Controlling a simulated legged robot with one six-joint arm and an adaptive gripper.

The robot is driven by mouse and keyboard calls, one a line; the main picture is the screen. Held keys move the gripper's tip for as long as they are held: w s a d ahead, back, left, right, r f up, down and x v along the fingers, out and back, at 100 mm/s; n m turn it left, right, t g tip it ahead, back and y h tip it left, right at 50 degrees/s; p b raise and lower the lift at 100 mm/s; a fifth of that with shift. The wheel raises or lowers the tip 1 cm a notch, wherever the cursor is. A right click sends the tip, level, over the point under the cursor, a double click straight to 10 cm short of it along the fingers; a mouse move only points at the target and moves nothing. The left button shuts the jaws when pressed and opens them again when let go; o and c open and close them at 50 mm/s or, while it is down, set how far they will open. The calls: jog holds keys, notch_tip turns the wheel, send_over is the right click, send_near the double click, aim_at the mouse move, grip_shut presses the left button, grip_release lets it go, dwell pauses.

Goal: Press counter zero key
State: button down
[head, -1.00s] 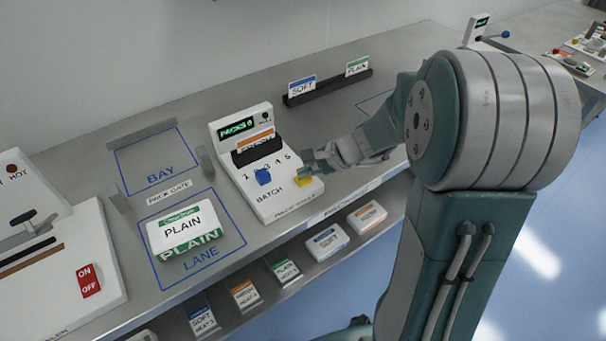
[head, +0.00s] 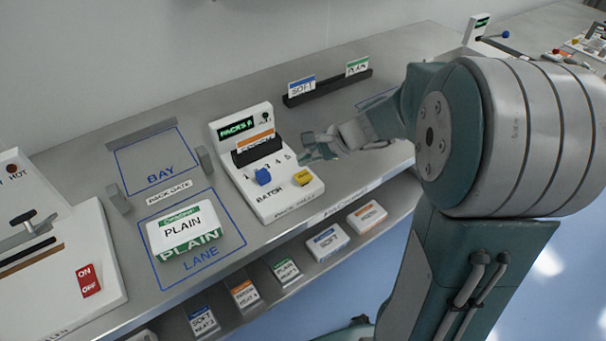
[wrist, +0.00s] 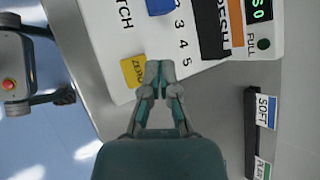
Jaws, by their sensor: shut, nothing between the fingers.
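The counter console (head: 283,205) is a white sloped unit with a green-lit display (head: 238,127), a blue selector (head: 263,176) and a batch scale. The yellow zero key (head: 303,178) sits at its lower right corner; its label shows in the wrist view (wrist: 134,71). My gripper (head: 306,147) is shut and empty. In the head view it is beyond the key, near the right edge of the console. In the wrist view the closed fingertips (wrist: 159,68) appear just beside the key, over the console's edge. The gap between fingertips and key cannot be judged exactly.
A plain pack (head: 182,228) lies in the blue-outlined lane, with the bay (head: 155,160) behind it. A dark rack (head: 328,88) with soft and plain cards stands behind. A white machine with a red switch (head: 88,281) is at left. Packs (head: 328,243) line the lower shelf.

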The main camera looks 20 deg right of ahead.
aim_at(305, 177)
jog(key=shift+r, duration=1.55)
jog(key=shift+s+a+r, duration=0.15)
jog(key=shift+s, duration=0.2)
jog(key=s+r+n+h, duration=0.2)
jog(key=s+n+h, duration=0.2)
jog(key=s+n, duration=0.3)
jog(key=s+r+n+t+h, duration=0.1)
jog(key=s+r+n+h, duration=0.2)
jog(key=s+n, duration=0.5)
jog(key=s+h, duration=0.1)
jog(key=s, duration=0.4)
jog(key=shift+r, duration=0.35)
